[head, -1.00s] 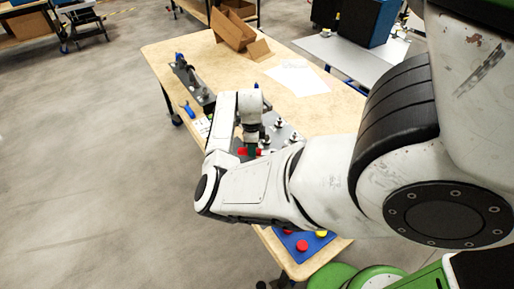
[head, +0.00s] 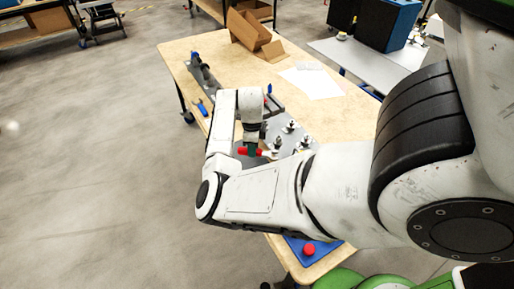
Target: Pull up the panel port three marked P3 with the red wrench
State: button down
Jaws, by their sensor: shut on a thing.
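My gripper (head: 249,149) is at the end of my white arm, pointing down over the grey panel. It is shut on the red wrench (head: 243,151), of which short red parts show on both sides of the fingers. The grey panel (head: 299,153) lies on the wooden table and carries several metallic ports. A few ports (head: 288,127) show to the right of my gripper. The P3 mark cannot be read in this view, and my arm hides part of the panel. I cannot tell whether the wrench touches a port.
A blue mat (head: 299,245) with a red button-like piece (head: 309,249) lies at the near table edge. A grey rack (head: 205,75), a blue-handled tool (head: 202,107), white paper (head: 311,82) and an open cardboard box (head: 249,32) lie farther back. The wooden table (head: 338,110) has free room at right.

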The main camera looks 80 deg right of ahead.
jog(key=shift+w+r, duration=0.1)
jog(key=shift+r, duration=3.5)
